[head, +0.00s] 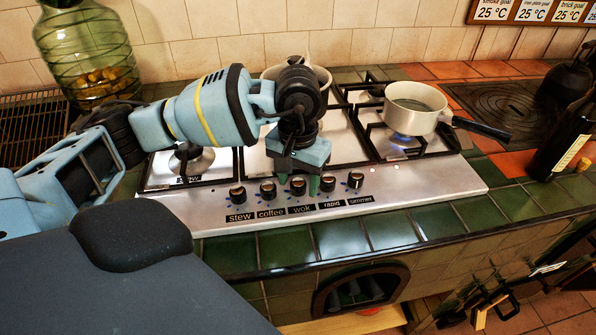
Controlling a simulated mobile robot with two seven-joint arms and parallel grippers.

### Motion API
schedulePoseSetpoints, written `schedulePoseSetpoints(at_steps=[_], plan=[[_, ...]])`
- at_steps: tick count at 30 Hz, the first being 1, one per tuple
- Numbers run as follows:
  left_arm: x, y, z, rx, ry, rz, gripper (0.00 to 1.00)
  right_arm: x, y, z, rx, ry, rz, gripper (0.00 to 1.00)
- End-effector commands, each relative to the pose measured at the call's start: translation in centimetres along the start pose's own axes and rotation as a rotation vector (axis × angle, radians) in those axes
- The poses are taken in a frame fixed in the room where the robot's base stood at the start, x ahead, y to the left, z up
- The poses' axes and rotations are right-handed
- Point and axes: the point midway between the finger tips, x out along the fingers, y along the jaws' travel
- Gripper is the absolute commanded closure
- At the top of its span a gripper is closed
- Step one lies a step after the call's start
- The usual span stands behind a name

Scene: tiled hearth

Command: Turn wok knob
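The wok knob (298,186) is a small dark and metal knob, the middle one in the row on the stove's front panel, above the label "wok". My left gripper (299,182) points down at it from above and behind. Its greenish fingers appear on either side of the knob, with small gaps showing, so it looks open around the knob. I cannot tell whether a finger touches it. The gripper body hides part of the stove top behind. My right gripper is not in view.
A pot (318,77) stands behind my gripper. A glass jar (88,55) is back left, a dark bottle (566,135) far right.

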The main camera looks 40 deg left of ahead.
Motion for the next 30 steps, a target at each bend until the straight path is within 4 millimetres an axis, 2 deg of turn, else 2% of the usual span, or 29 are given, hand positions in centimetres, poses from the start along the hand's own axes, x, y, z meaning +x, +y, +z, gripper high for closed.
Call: schedulePoseSetpoints(at_steps=[10,22,30], plan=[[-0.5,0.0,0.0,-0.001,0.000,0.000,0.48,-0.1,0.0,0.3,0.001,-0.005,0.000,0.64],[-6.3,0.1,0.0,0.001,0.001,0.001,0.48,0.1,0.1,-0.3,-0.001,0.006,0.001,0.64],[-7.8,0.0,0.0,0.000,-0.002,0.000,0.48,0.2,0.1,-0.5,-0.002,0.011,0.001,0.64]])
